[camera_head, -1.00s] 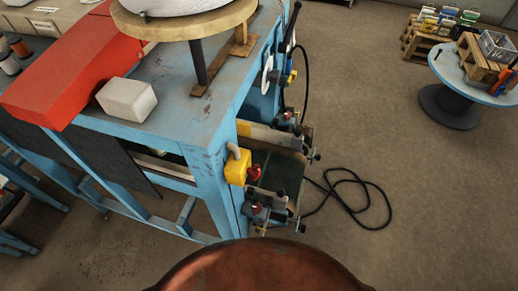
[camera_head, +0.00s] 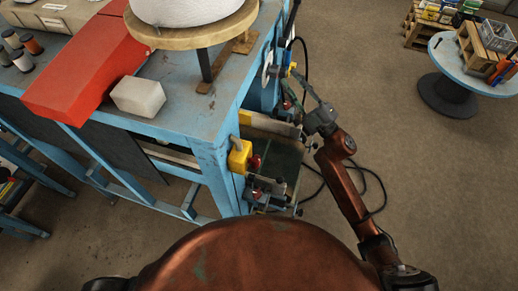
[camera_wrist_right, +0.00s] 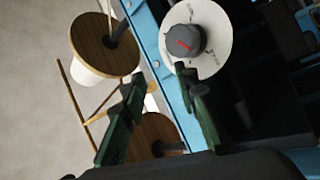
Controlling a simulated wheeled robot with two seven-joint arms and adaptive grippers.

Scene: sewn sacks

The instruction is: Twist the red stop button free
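The red stop button (camera_head: 255,162) sticks out from the right side of a yellow box (camera_head: 239,156) on the end of the blue bench. It is small and partly hidden among the fittings there. My right gripper (camera_head: 300,92) is above and to the right of it, apart from it, beside the bench end. In the right wrist view the two green fingers (camera_wrist_right: 160,82) are spread with nothing between them. A grey knob (camera_wrist_right: 184,41) on a white dial lies beyond the fingertips in that view. The stop button does not show there. My left gripper is out of view.
The blue bench (camera_head: 190,100) carries a red block (camera_head: 85,70), a white block (camera_head: 138,96) and a round wooden stand. Metal fittings (camera_head: 265,190) jut out below the button. A black cable lies on the floor. A round table (camera_head: 445,70) stands at far right, with clear floor between.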

